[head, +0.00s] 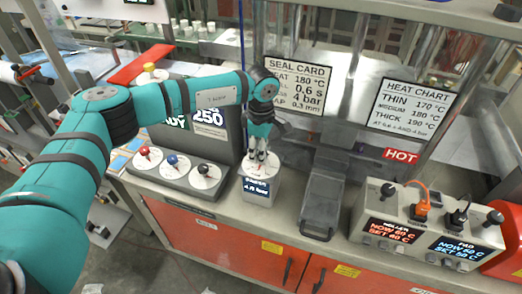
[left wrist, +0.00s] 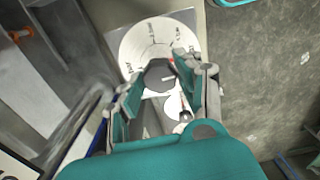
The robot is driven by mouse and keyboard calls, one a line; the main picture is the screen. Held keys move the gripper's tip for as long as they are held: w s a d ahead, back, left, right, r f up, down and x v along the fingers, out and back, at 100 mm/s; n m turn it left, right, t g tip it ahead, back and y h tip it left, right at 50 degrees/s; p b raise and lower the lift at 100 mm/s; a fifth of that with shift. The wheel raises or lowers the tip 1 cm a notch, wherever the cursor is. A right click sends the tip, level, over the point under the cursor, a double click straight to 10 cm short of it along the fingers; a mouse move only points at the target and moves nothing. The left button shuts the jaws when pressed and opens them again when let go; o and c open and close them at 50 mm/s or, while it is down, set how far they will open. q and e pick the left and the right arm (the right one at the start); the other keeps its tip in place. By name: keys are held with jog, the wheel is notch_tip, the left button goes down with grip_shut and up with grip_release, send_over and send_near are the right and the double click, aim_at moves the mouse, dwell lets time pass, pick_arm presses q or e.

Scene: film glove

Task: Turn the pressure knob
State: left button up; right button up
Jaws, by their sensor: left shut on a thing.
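The pressure unit (head: 258,188) is a small box at the middle of the bench. It has a round white dial on top and a dark display reading about 4 bar, its small digits hard to read. My left gripper (head: 262,155) points down onto the dial from above and hides most of the knob in the head view. In the left wrist view, the dark pressure knob (left wrist: 159,77) sits at the centre of the white dial (left wrist: 144,44), between the fingers of my left gripper (left wrist: 157,80), which is shut on it. My right gripper is not in view.
A panel with red, blue and black knobs (head: 174,164) stands just left. A seal card (head: 297,87) behind lists 180 °C, 0,6 s and 4 bar.

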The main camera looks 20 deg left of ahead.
pick_arm(q)
jog(key=n+b, duration=0.4)
jog(key=shift+w+f, duration=0.1)
jog(key=shift+f, duration=0.1)
jog(key=n+b, duration=0.4)
jog(key=shift+r+n, duration=0.1)
jog(key=shift+n, duration=0.2)
jog(key=n+b, duration=0.2)
jog(key=n, duration=0.2)
jog(key=shift+n+b, duration=0.3)
jog(key=shift+b, duration=0.1)
jog(key=shift+r+n+b, duration=0.2)
jog(key=shift+n+b, duration=0.7)
jog(key=shift+n, duration=1.1)
jog(key=o, duration=1.1)
jog(key=shift+o, duration=0.2)
